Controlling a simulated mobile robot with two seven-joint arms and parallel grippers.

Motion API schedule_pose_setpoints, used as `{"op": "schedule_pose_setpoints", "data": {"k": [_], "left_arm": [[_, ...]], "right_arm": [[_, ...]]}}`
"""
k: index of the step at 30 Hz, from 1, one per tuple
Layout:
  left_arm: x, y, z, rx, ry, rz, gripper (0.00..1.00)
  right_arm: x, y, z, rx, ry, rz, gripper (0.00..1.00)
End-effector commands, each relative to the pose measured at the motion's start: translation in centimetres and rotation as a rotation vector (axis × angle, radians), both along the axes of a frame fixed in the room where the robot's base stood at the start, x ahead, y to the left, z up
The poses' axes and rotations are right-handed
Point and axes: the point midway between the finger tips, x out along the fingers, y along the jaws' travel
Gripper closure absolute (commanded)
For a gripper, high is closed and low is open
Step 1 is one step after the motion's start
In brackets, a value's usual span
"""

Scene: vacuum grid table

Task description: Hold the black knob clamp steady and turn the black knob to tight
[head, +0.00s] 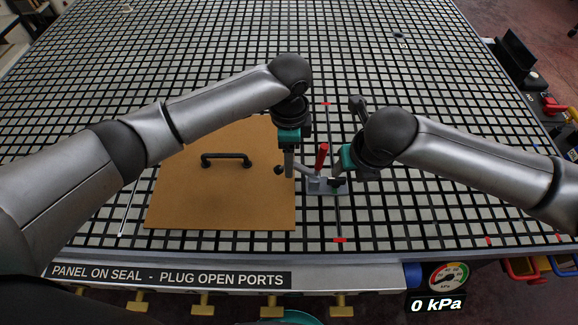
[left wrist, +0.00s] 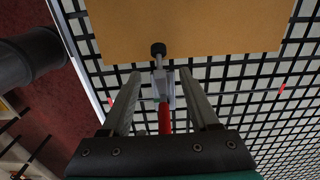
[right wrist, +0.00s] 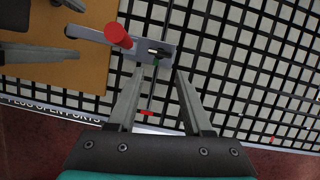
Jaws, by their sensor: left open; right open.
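The clamp is a grey base plate (head: 326,189) with a red handle (head: 321,158) and an arm ending in a black tip (head: 279,170) over the brown panel's right edge; the tip also shows in the left wrist view (left wrist: 158,48). A small black knob (right wrist: 158,52) sits on the plate's right part. My left gripper (head: 291,172) is open, its fingers on either side of the clamp arm and red handle in the left wrist view, contact unclear. My right gripper (right wrist: 159,71) is open, its fingertips just short of the knob, with no visible grip on it.
The brown panel (head: 215,205) with a black handle (head: 227,157) lies left of the clamp on the black grid table (head: 420,225). A gauge (head: 449,276) and a "0 kPa" readout are at the front right. Grid right of the clamp is bare.

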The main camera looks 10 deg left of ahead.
Motion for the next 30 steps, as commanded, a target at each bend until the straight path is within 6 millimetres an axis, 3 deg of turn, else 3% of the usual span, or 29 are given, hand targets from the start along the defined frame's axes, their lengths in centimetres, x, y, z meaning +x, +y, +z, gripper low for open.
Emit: {"op": "schedule_pose_setpoints", "data": {"k": [3,9,21,30], "left_arm": [[-0.1,0.0,-2.2,0.001,0.003,0.001,0.39],[0.0,0.0,-4.4,0.000,0.002,0.001,0.39],[0.0,0.0,-5.1,0.000,0.000,0.000,0.39],[0.0,0.0,-5.1,0.000,0.000,0.000,0.72]], "right_arm": [[0.0,0.0,0.0,0.000,0.000,0.000,0.50],[0.0,0.0,0.0,0.000,0.000,0.000,0.50],[0.0,0.0,0.0,0.000,0.000,0.000,0.50],[0.0,0.0,0.0,0.000,0.000,0.000,0.50]]}}
